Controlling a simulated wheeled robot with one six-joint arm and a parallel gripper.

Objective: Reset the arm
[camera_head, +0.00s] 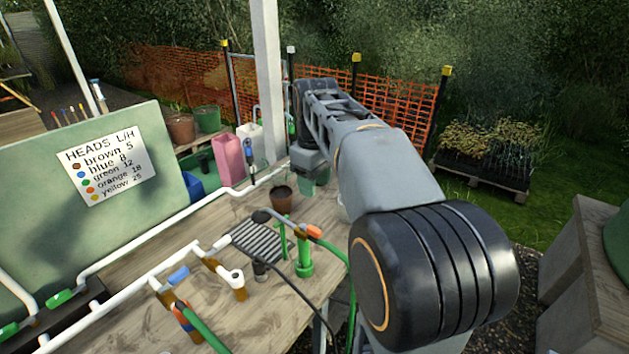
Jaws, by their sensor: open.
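My arm reaches from the right front over the bench, bends at its far end and points down. My gripper (309,178) hangs there above the far right part of the wooden bench (150,240). It is small and partly hidden by my own wrist and arm. It is open, and I see nothing held in it. A brown pot (282,196) stands on the bench just left of and below the gripper.
White pipework (150,278) with brown and green fittings runs along the bench. A black drain grid (262,240), a green upright fitting (304,258) and a hose with an orange connector (313,231) are near the arm. A green board with a sign (108,164) stands left.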

